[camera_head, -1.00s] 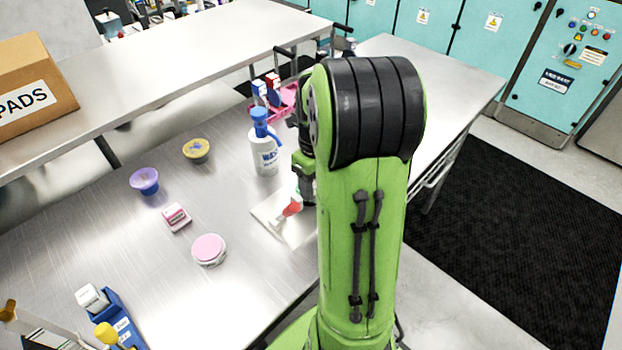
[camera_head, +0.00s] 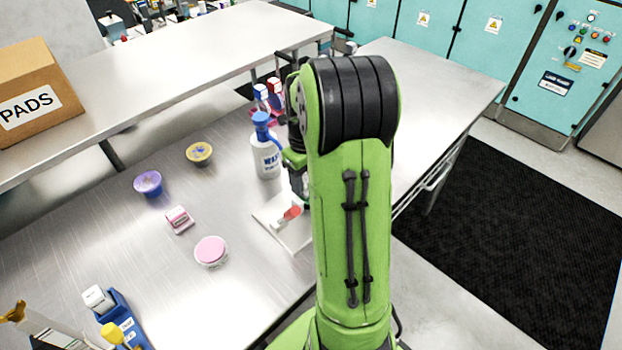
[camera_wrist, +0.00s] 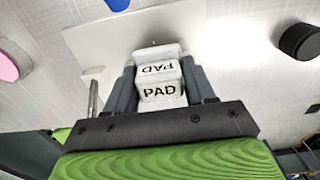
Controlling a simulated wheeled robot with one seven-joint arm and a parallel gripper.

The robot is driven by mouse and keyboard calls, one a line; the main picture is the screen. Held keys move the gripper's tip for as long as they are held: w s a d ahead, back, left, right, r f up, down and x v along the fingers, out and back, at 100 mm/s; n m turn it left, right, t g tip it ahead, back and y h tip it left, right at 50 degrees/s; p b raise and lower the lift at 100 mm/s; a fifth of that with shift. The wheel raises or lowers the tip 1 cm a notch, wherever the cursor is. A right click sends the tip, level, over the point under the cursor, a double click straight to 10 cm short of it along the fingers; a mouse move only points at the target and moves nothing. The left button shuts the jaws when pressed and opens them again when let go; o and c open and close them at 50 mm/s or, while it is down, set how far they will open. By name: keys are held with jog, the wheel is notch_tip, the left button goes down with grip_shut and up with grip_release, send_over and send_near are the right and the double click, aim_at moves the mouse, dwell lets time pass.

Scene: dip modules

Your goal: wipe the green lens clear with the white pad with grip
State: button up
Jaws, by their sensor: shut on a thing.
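My gripper (camera_wrist: 160,85) is shut on the white pad with grip (camera_wrist: 159,92), a white block marked PAD, seen between the two dark fingers in the wrist view. The pad is over or on a pale flat board; I cannot tell whether it touches. In the head view my gripper (camera_head: 300,185) is mostly hidden behind my green arm, above the white board (camera_head: 273,222). I cannot make out a green lens in either view; it may be hidden behind the arm or the pad.
A white bottle with a blue top (camera_head: 266,155) stands close behind my gripper. A red item (camera_head: 291,213) shows at the board. Left are a pink round pad (camera_head: 211,250), a pink-white block (camera_head: 179,219), a purple pot (camera_head: 148,183) and a yellow pot (camera_head: 199,153).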

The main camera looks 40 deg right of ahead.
jog(key=shift+w, duration=0.2)
jog(key=shift+w+d+r+p, duration=0.1)
jog(key=shift+r+p, duration=0.7)
jog(key=shift+r, duration=0.1)
notch_tip(320, 180, up, 5)
jog(key=p, duration=0.4)
jog(key=shift+r, duration=0.15)
